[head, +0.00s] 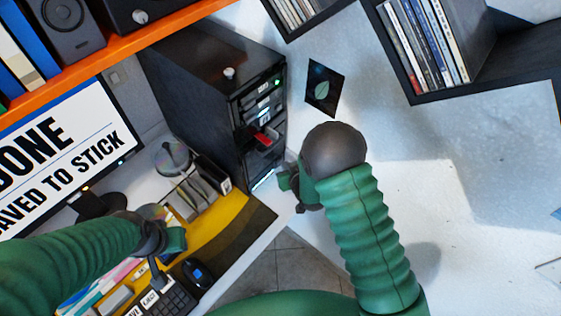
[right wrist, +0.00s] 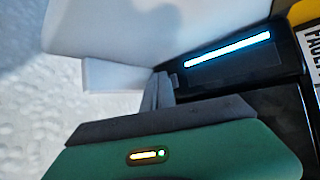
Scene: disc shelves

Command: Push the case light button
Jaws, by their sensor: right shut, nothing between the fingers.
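The black computer case (head: 205,75) stands on the desk, its front facing right with several drive bays and a red piece sticking out. A lit white-blue strip (head: 263,179) glows low on that front; it also shows in the right wrist view (right wrist: 228,48). I cannot make out a separate light button. My right gripper (head: 287,182) is just right of the case's lower front, shut and empty. In the right wrist view its fingertips (right wrist: 160,92) are close to the strip's left end; contact cannot be told. My left gripper (head: 172,240) is over the desk, its jaws unclear.
The monitor (head: 65,150) reads "DONE" and "SAVED TO STICK". A disc spindle (head: 172,158), a keyboard (head: 165,300) and a mouse (head: 197,273) are on the desk. An orange shelf (head: 120,50) is above. Wall shelves with discs (head: 425,45) hang at upper right.

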